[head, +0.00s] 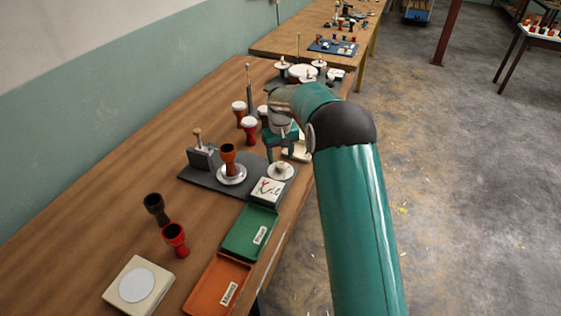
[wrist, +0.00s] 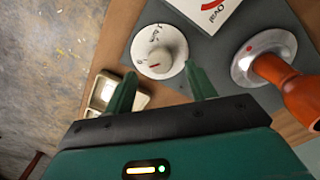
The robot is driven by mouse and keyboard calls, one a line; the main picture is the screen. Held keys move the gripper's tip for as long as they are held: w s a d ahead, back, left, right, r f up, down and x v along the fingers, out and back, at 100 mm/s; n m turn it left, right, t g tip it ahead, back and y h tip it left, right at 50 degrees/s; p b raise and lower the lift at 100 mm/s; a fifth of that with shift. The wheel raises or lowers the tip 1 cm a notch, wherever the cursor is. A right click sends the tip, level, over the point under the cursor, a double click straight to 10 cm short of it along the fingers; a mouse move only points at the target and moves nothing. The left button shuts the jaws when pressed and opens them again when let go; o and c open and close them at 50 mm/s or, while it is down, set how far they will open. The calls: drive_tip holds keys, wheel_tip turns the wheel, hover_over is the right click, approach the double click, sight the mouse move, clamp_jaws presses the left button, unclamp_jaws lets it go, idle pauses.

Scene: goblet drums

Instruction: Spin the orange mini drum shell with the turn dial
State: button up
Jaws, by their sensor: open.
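The orange mini drum shell (head: 228,158) stands upright on a round silver turntable (head: 232,175) on a dark grey base plate (head: 205,188). It also shows at the right of the wrist view (wrist: 300,97). The white turn dial (head: 281,171) sits at the right end of the same plate. In the wrist view the dial (wrist: 159,50), with a red mark, lies just beyond my fingertips. My gripper (wrist: 160,82) is open and empty, its green fingers apart, pointing toward the dial. In the head view my arm hides part of the gripper.
A white sign (head: 267,190) with red marking stands beside the dial. Green (head: 250,232) and orange (head: 217,284) trays lie along the table's front edge. White-topped drums (head: 249,129) stand behind.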

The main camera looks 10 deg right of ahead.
sight(281, 164)
drive_tip(key=shift+f, duration=1.7)
drive_tip(key=c, duration=1)
